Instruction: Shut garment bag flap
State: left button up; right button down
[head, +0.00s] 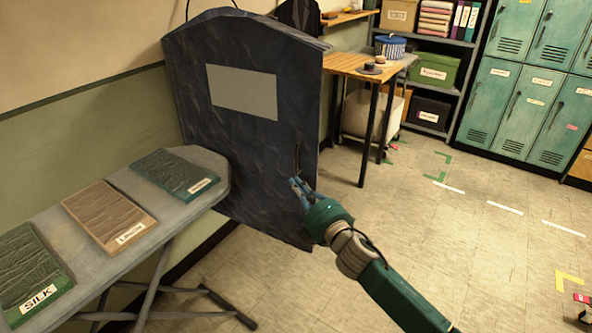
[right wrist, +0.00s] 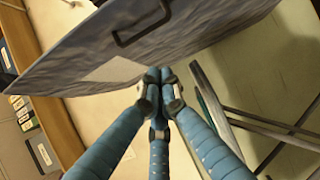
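The garment bag (head: 225,140) is dark blue with a pale grey rectangle on its front, and hangs by the left wall. A thin dark handle (head: 297,158) stands on the lower right of its front panel; this handle also shows in the right wrist view (right wrist: 143,24). My right gripper (head: 296,186) is just below the handle, in front of the panel. In the right wrist view its blue fingers (right wrist: 158,76) meet at the tips, close to the panel and apart from the handle. Whether the tips touch the panel is unclear. My left gripper is not in view.
An ironing board (head: 92,262) with several labelled fabric samples stands at the left, its end overlapping the bag's left side. A wooden table (head: 350,64), shelves (head: 468,45) and green lockers (head: 538,85) stand at the back. The floor at the right is mostly clear.

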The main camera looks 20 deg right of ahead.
aim_at(297, 170)
jog(key=w, duration=0.2)
jog(key=w+d, duration=0.1)
jog(key=w, duration=0.3)
jog(key=shift+w+d, duration=0.3)
jog(key=shift+w, duration=0.05)
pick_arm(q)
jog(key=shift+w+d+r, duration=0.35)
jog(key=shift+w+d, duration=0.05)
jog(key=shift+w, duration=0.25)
pick_arm(e)
jog(key=shift+w, duration=0.1)
jog(key=shift+d, duration=0.15)
